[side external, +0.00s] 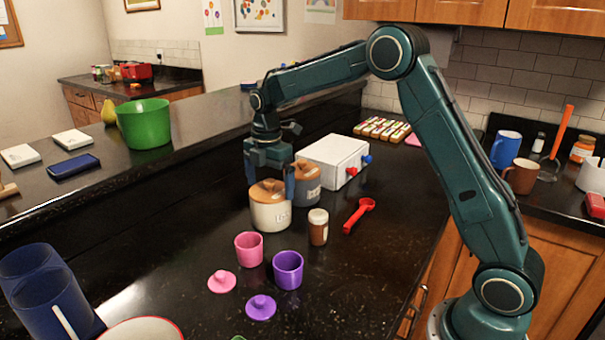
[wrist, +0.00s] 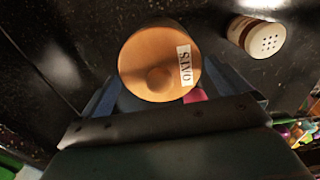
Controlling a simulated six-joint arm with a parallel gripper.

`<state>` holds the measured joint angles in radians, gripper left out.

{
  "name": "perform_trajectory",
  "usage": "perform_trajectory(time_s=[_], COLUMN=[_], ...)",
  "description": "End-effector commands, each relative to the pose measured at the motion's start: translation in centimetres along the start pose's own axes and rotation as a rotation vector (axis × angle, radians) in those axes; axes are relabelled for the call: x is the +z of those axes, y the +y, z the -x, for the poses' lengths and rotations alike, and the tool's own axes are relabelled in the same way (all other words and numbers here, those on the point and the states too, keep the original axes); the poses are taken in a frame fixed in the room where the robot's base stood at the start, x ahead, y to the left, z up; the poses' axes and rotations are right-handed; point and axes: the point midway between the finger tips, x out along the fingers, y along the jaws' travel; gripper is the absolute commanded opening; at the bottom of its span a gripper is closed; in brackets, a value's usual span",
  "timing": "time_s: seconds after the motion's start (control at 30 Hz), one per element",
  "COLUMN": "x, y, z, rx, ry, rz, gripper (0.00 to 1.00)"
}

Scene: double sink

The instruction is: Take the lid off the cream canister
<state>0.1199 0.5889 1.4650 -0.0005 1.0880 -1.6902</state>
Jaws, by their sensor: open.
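The cream canister (side external: 270,215) stands on the dark counter with its round wooden lid (side external: 268,189) on top. In the wrist view a wooden lid (wrist: 150,45) with a central knob and a label reading OATS lies in front of my gripper; the canister body is hidden below it there. My gripper (side external: 270,186) is open and points down over the lid, a finger on either side of it. In the wrist view the fingers (wrist: 160,92) flank the lid's near part. I cannot tell whether they touch it.
A grey canister (side external: 309,190) with a wooden lid stands close behind right, near a white box (side external: 333,158). A brown jar (side external: 318,230), pink cup (side external: 249,249) and purple cup (side external: 288,271) stand in front. A red scoop (side external: 357,216) lies to the right.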

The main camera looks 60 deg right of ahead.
Motion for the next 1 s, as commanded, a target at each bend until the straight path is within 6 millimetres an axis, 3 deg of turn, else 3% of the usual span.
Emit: perform_trajectory(time_s=[0.1,0.23,0.27,0.67,1.0], x=[0.0,0.0,0.0,0.0,0.0], y=[0.0,0.0,0.0,0.1,0.1], z=[0.0,0.0,0.0,0.5,4.0], rx=[0.0,0.001,0.001,0.003,0.005], ry=[0.0,0.0,0.0,0.0,-0.001], rz=[0.0,0.0,0.0,0.0,0.0], gripper=[0.98,0.72,0.71,0.7,0.7])
